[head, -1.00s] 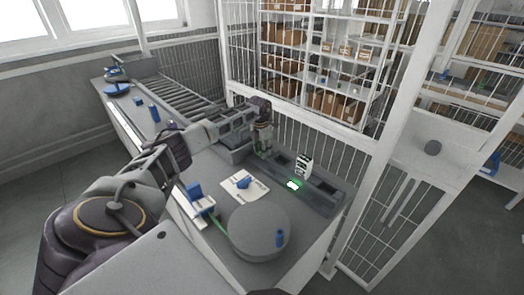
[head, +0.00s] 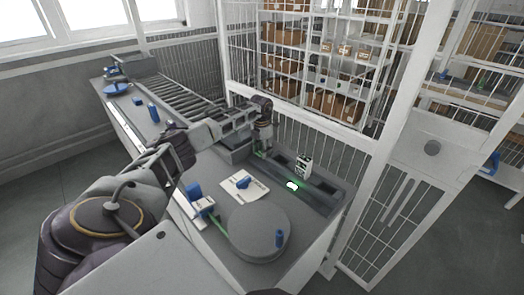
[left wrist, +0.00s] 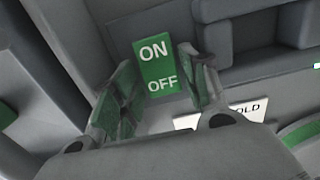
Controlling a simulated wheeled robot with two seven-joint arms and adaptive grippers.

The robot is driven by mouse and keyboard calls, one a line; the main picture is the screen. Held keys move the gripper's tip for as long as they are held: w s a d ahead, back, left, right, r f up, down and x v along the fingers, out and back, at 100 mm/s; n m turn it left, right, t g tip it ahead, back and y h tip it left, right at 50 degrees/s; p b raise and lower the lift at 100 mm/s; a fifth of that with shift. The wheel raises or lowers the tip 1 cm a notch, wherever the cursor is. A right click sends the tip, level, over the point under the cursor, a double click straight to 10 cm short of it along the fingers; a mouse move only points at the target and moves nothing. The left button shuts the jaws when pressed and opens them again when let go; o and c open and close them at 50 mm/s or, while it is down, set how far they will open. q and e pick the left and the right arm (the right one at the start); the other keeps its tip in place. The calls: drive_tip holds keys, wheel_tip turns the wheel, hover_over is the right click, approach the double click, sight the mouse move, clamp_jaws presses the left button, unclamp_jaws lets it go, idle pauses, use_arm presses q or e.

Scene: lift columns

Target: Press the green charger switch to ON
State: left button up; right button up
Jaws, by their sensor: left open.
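The green switch (left wrist: 157,68), with white ON and OFF lettering, fills the middle of the left wrist view. ON is at its top and OFF at its bottom. My left gripper (left wrist: 155,60) is open, with its two green-padded fingers on either side of the switch in that picture. I cannot tell whether they touch it. In the head view the left gripper (head: 262,150) points down at the far side of the worktop, and it hides most of the switch area. My right gripper is not in view.
A small glowing green light (head: 292,186) and a white-faced device (head: 303,166) are right of the gripper. A round grey disc (head: 259,233), a white sheet (head: 245,187) and blue items lie nearer. A roller conveyor (head: 190,88) runs behind; a barred fence borders the worktop.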

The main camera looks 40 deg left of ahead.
use_arm(q)
wheel_tip(320, 180, up, 12)
drive_tip(key=shift+s, duration=0.2)
idle(0.5)
idle(0.6)
wheel_tip(320, 180, up, 10)
drive_tip(key=p, duration=1)
idle(0.4)
